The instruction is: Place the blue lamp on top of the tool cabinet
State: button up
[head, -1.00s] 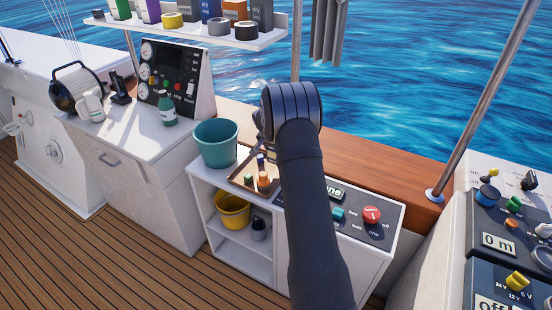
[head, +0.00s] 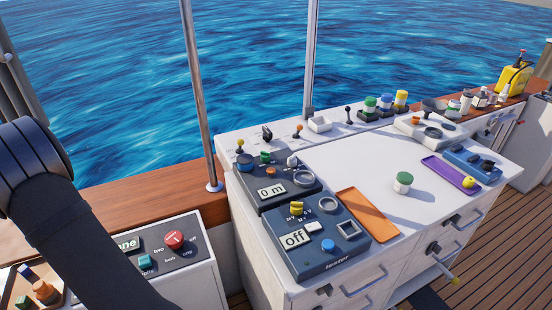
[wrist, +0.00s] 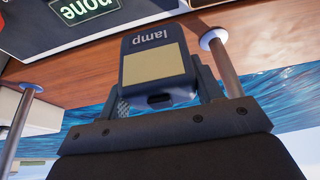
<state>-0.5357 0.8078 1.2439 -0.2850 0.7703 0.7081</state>
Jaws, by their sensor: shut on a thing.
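My gripper (wrist: 158,98) is shut on the blue lamp (wrist: 150,42), a dark blue-grey box-like body with a pale yellow panel. The word "lamp" on it reads upside down in the wrist view. The lamp is between the two fingers, in the air above the wooden ledge. In the head view only my arm shows at the left edge; the gripper and lamp are out of frame. The white drawer cabinet (head: 335,160), which looks like the tool cabinet, stands at the right, with bare white areas on top.
On the cabinet top are the tester box (head: 318,243), an orange tray (head: 367,214), a green-lidded jar (head: 403,182), a purple tray (head: 449,171) and several capped jars at the back. A metal pole (head: 201,100) rises between my arm and the cabinet.

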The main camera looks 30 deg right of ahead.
notch_tip(320, 180, up, 17)
jog(key=w+d+m+h, duration=0.1)
jog(key=w+d+m, duration=0.25)
jog(key=d, duration=1.65)
jog(key=w+d+m+h, duration=0.15)
jog(key=w+d, duration=0.35)
jog(key=d, duration=1.5)
jog(key=s+d+m+g, duration=0.1)
jog(key=s+d+m, duration=0.3)
jog(key=d, duration=1.1)
jog(key=s+d+m+g, duration=0.1)
jog(key=s+d, duration=0.5)
jog(key=d, duration=0.9)
jog(key=s+d+m+h, duration=0.2)
jog(key=s+d+m, duration=0.2)
jog(key=s+d, duration=1.25)
jog(key=shift+n+g, duration=0.3)
jog(key=w+f, duration=0.4)
jog(key=w+a+f, duration=0.1)
jog(key=w+f, duration=0.3)
jog(key=w+a+f, duration=0.1)
jog(key=w+f, duration=0.3)
jog(key=shift+w+f, duration=0.2)
jog(key=shift+w, duration=0.1)
jog(key=shift+w+f, duration=0.1)
jog(key=shift+f, duration=1.95)
